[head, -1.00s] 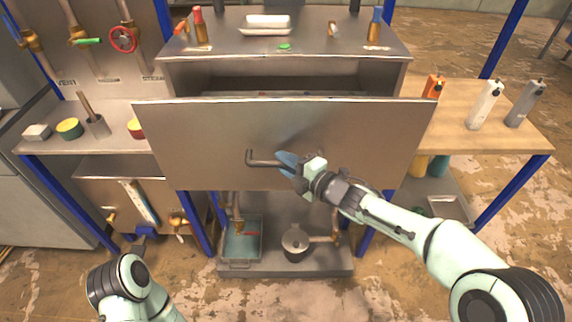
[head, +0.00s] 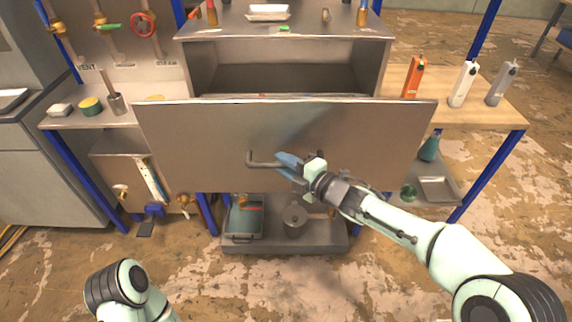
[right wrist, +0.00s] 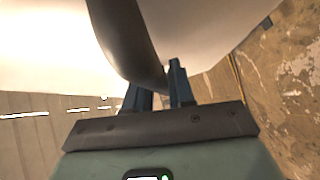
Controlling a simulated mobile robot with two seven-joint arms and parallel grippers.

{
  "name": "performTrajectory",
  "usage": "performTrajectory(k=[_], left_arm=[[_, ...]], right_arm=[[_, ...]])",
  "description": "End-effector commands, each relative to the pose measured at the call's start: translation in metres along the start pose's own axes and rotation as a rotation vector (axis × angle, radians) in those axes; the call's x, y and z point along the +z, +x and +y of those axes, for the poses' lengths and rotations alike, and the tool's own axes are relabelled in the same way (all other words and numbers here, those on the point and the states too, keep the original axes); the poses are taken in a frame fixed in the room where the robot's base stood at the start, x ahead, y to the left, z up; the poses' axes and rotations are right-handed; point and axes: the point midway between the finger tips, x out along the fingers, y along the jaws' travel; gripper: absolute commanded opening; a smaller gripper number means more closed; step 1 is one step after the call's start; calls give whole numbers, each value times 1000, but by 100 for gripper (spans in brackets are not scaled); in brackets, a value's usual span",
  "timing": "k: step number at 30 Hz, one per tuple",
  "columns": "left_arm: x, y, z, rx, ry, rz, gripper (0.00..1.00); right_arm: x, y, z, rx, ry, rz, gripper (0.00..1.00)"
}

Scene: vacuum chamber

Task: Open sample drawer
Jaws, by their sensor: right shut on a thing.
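The sample drawer has a wide metal front (head: 330,125) that stands out from the grey cabinet (head: 285,52) in the head view. A bar handle (head: 250,160) is on its face. My right gripper (head: 282,162) is shut on the handle, with blue fingers around its bar. In the right wrist view the dark handle (right wrist: 128,40) runs down between the blue fingers (right wrist: 160,92). Most of the drawer's inside is hidden behind its front. My left arm shows only in part at the lower left, and its gripper is out of the picture.
The floor in front is clear.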

Motion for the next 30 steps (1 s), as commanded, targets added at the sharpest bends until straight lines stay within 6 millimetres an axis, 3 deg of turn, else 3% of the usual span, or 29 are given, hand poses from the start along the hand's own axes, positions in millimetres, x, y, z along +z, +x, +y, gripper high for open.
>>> performTrajectory(k=[13, 14, 15, 25, 30], left_arm=[[0, 0, 0, 0, 0, 1, 0], [0, 0, 0, 0, 0, 1, 0], [0, 0, 0, 0, 0, 1, 0], [0, 0, 0, 0, 0, 0, 0], [0, 0, 0, 0, 0, 0, 0]], right_arm=[[0, 0, 0, 1, 0, -1, 0], [0, 0, 0, 1, 0, -1, 30], [0, 0, 0, 1, 0, -1, 43], [0, -2, 1, 1, 0, -1, 43], [2, -22, 1, 1, 0, -4, 43]])
